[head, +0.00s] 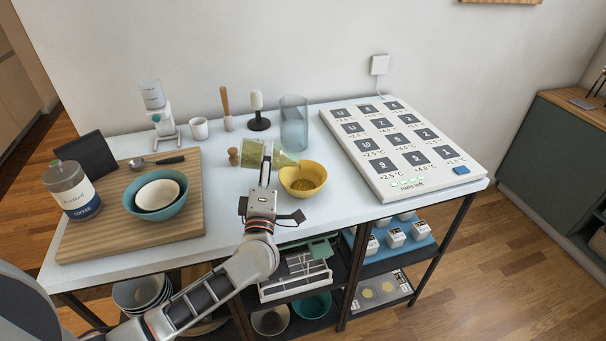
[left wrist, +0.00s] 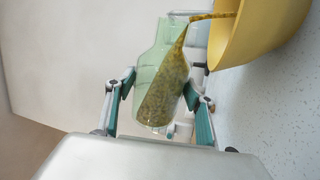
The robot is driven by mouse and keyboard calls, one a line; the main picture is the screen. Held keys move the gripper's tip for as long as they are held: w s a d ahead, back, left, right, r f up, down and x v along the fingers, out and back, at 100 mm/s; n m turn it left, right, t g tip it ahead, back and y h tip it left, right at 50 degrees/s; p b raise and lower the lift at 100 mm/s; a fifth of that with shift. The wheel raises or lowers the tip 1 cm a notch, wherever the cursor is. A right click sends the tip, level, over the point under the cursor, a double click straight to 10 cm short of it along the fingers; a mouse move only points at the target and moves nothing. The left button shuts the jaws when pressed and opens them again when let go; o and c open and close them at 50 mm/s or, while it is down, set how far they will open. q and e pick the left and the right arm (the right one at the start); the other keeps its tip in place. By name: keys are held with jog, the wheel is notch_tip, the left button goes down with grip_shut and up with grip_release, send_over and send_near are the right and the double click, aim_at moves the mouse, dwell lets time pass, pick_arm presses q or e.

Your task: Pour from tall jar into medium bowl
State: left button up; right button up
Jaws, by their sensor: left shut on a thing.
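My left gripper (head: 267,165) is shut on a clear greenish jar (head: 250,154) just left of the yellow bowl (head: 316,171). The jar is tipped, with its mouth toward the bowl. In the left wrist view the jar (left wrist: 150,62) holds greenish-brown grains, and a stream of them (left wrist: 206,16) runs from its mouth over the rim of the bowl (left wrist: 262,35). The fingers of the left gripper (left wrist: 158,98) press on both sides of the jar. In the head view, grains (head: 303,184) lie in the bowl. My right gripper is not in view.
A wooden board (head: 110,231) at left holds a coffee jar (head: 75,190), a teal bowl (head: 168,208) with a cream bowl inside, and a spoon. A clear tall vessel (head: 294,123) stands behind the yellow bowl. A large white panel (head: 365,171) fills the table's right.

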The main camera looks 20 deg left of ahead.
pick_arm(q)
jog(key=shift+r+m, duration=0.25)
jog(key=shift+m, duration=0.05)
dwell(0.5)
dwell(0.5)
jog(key=shift+d+r+m+h, duration=0.15)
jog(key=shift+r+m+h, duration=0.05)
jog(key=shift+m+h, duration=0.2)
dwell(0.3)
jog(key=shift+r, duration=0.1)
dwell(0.7)
jog(key=shift+w+d+r+m, duration=0.1)
jog(key=shift+m, duration=0.4)
jog(key=shift+r, duration=0.1)
dwell(0.6)
